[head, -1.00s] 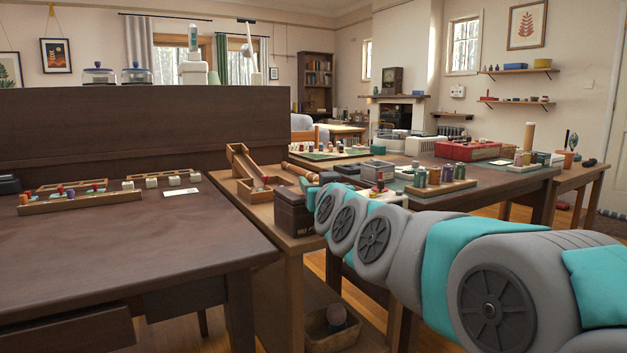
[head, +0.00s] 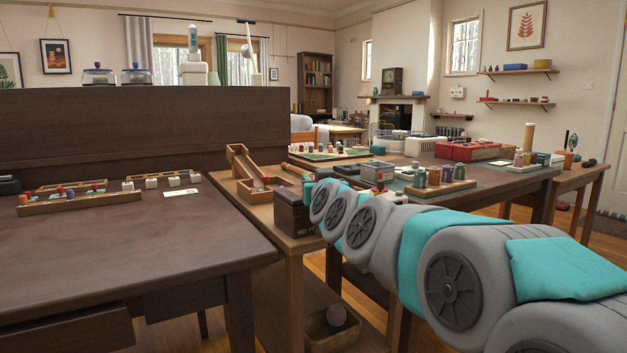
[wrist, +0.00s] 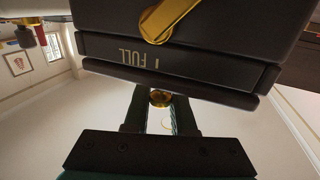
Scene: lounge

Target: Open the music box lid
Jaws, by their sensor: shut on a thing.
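The music box (head: 293,213) is a dark brown box on the wooden side table, just past the front table. Its lid looks down in the head view. In the wrist view the dark box (wrist: 190,18) fills the top, with a gold crank-like piece (wrist: 166,18) and printed lettering on its face. My gripper (wrist: 160,104) is shut on a small round gold knob (wrist: 160,97) at the box's edge. In the head view my arm reaches to the box's right side, and the fingers are hidden behind it.
A wooden ramp (head: 241,165) stands behind the box. A tray of spools (head: 440,187) and a small grey box (head: 377,171) are to the right. The brown table (head: 120,260) at front left is mostly bare. A basket (head: 325,330) sits on the lower shelf.

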